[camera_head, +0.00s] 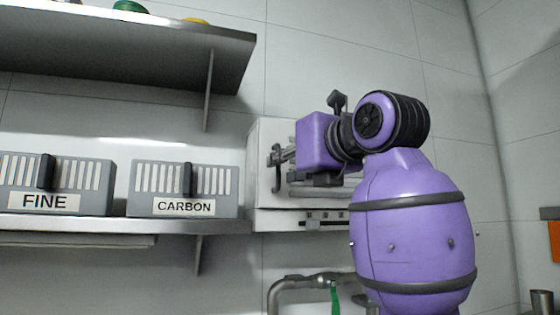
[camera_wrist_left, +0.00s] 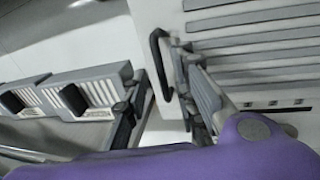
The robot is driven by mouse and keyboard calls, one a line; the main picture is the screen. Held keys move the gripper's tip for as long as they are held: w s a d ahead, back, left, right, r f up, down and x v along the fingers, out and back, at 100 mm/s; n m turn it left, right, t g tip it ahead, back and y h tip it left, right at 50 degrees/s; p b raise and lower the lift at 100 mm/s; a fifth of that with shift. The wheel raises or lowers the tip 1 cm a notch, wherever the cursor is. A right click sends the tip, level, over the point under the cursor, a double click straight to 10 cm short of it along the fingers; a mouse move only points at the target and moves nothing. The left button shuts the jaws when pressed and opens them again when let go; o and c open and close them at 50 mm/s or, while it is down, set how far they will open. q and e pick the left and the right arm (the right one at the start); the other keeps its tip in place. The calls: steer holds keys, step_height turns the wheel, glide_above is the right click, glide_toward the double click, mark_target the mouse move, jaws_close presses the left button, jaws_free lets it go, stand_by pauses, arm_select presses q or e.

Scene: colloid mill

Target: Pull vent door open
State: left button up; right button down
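The vent door is the front of a white box (camera_head: 262,190) on the wall; its pale face with grey slats (camera_wrist_left: 260,48) fills the upper right of the left wrist view. A dark bar handle (camera_wrist_left: 156,50) stands at the door's left edge and also shows in the head view (camera_head: 276,178). My left gripper (camera_head: 282,156), on a purple arm, is at the handle's upper part. In the left wrist view its fingers (camera_wrist_left: 162,90) appear apart, with the handle between or just beyond their tips. Contact is unclear. The door looks closed. My right gripper is not visible.
A grey CARBON box (camera_head: 213,180) and a FINE box (camera_head: 97,180) stand on a shelf (camera_head: 120,225) left of the vent. A higher shelf (camera_head: 120,45) hangs above. A grey pipe (camera_head: 290,282) runs below the vent.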

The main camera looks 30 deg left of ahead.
arm_select(q)
steer(key=shift+x, duration=0.85)
jaws_close()
